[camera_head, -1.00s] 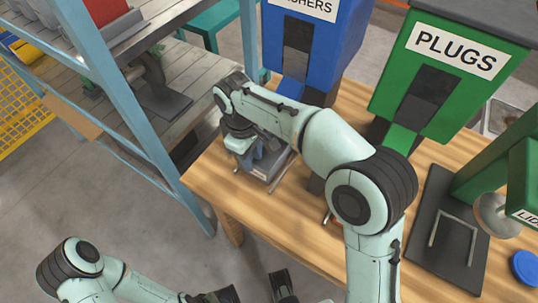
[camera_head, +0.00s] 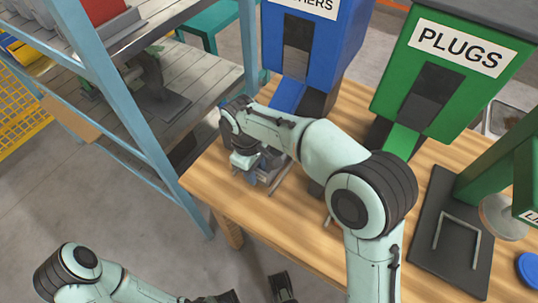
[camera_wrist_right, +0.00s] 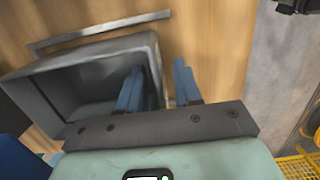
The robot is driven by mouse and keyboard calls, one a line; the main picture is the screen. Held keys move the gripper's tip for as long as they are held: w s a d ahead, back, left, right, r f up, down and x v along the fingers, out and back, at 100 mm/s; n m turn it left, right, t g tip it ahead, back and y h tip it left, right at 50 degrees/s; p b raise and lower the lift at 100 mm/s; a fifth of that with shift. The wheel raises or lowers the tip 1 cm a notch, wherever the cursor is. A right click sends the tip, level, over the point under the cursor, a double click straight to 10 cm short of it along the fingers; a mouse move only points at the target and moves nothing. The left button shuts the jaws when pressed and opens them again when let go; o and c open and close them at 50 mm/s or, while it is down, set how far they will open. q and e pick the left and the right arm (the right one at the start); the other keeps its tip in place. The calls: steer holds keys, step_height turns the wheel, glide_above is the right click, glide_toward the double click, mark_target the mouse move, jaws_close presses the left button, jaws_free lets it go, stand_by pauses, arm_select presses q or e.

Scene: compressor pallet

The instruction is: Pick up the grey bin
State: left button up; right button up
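The grey bin (camera_wrist_right: 70,85) is an open box that lies at the left of the right wrist view. In the head view it shows only in part (camera_head: 276,178), on the wooden table under my right gripper (camera_head: 259,174). In the right wrist view my right gripper (camera_wrist_right: 158,88) has its two blue fingers apart. One finger is inside the bin and the other is outside, with the bin's side wall between them. A gap shows beside the wall. My left gripper (camera_head: 254,295) is low in the head view, away from the bin, with its dark fingers apart.
The wooden table (camera_head: 290,225) carries a blue dispenser (camera_head: 335,45) and a green PLUGS dispenser (camera_head: 440,80) behind my right arm. A dark plate with a metal handle (camera_head: 450,235) and a blue disc (camera_head: 529,269) are at right. A blue-framed shelf (camera_head: 115,100) stands at left.

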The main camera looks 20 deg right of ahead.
steer(key=shift+f, duration=0.25)
jaws_close()
steer(key=shift+r, duration=0.15)
